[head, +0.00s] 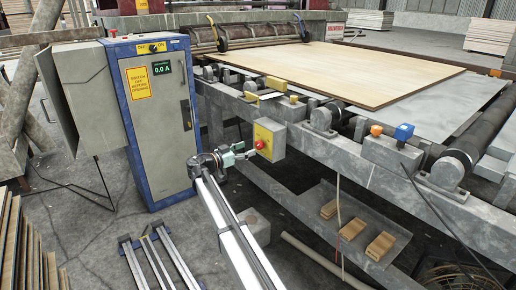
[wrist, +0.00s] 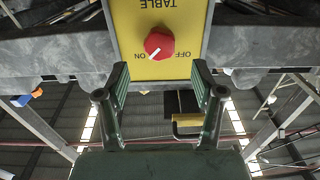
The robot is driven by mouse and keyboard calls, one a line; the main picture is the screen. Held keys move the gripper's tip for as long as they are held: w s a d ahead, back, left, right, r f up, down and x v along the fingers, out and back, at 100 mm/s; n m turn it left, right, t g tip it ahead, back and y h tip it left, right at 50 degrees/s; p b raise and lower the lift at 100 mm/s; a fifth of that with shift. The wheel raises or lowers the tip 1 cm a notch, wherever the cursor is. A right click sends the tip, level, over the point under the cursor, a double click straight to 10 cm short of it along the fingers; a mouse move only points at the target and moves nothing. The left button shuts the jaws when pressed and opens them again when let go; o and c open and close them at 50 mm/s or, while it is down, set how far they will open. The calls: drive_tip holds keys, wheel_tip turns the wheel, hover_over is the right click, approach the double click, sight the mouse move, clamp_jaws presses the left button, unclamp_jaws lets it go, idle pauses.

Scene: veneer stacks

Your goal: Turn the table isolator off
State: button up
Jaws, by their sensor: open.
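The table isolator is a yellow-faced box (head: 269,133) on the side rail of the machine table in the head view. It has a red rotary knob (head: 260,144). In the wrist view the yellow plate (wrist: 195,20) appears upside down, with "TABLE" above the red knob (wrist: 158,43), "ON" at lower left and "OFF" at lower right. The knob's white mark points down-left, towards "ON". My gripper (head: 246,152) is just in front of the box. In the wrist view my gripper (wrist: 160,78) is open and empty, its fingers on either side below the knob, apart from it.
A blue and grey cabinet (head: 160,130) with its own switch and a 0.0 A display stands left of my gripper. A veneer sheet (head: 340,70) lies on the table. Orange and blue buttons (head: 403,132) sit further right on the rail. Wood blocks (head: 352,228) lie on a lower shelf.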

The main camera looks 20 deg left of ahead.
sight(257, 145)
drive_tip(key=b+x, duration=0.1)
drive_tip(key=x, duration=0.5)
drive_tip(key=shift+w+d, duration=0.2)
drive_tip(key=shift+w, duration=0.05)
drive_tip(key=c, duration=1.2)
